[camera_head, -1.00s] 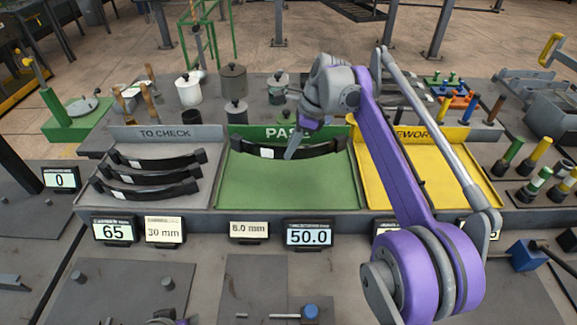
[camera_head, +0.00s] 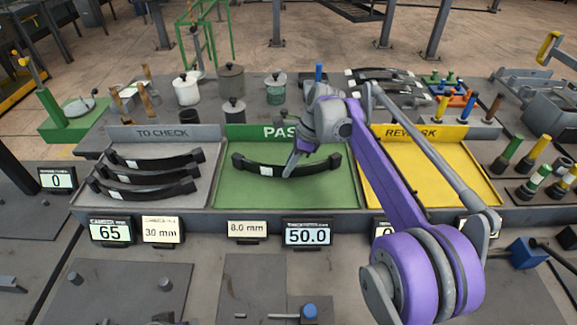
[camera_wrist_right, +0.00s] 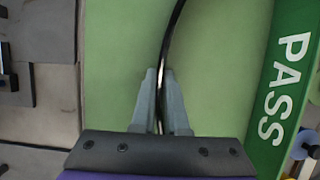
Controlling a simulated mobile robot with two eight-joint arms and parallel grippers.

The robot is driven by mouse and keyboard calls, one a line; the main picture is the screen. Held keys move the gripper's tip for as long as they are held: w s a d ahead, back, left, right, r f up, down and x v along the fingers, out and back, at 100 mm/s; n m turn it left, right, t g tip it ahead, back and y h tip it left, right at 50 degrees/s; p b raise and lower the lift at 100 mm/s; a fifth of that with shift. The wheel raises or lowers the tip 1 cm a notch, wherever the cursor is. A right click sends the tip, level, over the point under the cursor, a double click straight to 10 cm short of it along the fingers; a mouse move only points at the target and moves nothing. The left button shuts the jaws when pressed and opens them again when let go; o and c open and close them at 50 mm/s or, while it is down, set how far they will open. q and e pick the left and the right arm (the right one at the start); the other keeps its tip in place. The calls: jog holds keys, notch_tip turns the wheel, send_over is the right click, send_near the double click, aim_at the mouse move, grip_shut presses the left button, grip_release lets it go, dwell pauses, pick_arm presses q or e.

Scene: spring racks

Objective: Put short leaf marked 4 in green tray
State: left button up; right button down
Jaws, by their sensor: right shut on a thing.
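A dark curved leaf (camera_head: 262,168) with a small white label is in the green tray (camera_head: 290,195) marked PASS; the label's mark is too small to read. My right gripper (camera_head: 294,165) is over the tray, its fingers closed on the leaf near its middle. In the right wrist view the leaf's thin edge (camera_wrist_right: 172,35) runs between the gripper's fingers (camera_wrist_right: 161,85) above the green floor. I cannot tell whether the leaf touches that floor.
Several similar leaves (camera_head: 150,175) lie in the grey TO CHECK tray (camera_head: 205,190) at left. The yellow REWORK tray (camera_head: 430,175) at right looks empty. Small displays (camera_head: 308,233) stand along the front; pots (camera_head: 231,80) and more leaves (camera_head: 385,75) are behind.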

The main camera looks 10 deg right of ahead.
jog(key=c, duration=0.9)
grip_release()
jog(key=shift+r, duration=0.1)
pick_arm(q)
jog(key=shift+w+r+p, duration=0.2)
jog(key=shift+r+p, duration=0.55)
jog(key=shift+r, duration=0.1)
pick_arm(e)
jog(key=v, duration=1.2)
jog(key=shift+s, duration=0.1)
jog(key=s+f+n+t+h, duration=0.1)
jog(key=s+f+n, duration=0.5)
jog(key=s, duration=0.4)
jog(key=s+f+n+t+h, duration=0.2)
jog(key=s+f+n, duration=0.5)
jog(key=s, duration=0.3)
jog(key=s+d+f+n+t+h, duration=0.1)
jog(key=s+f+n, duration=0.5)
jog(key=s, duration=0.5)
jog(key=shift+f+n+t, duration=0.3)
jog(key=shift+n, duration=0.3)
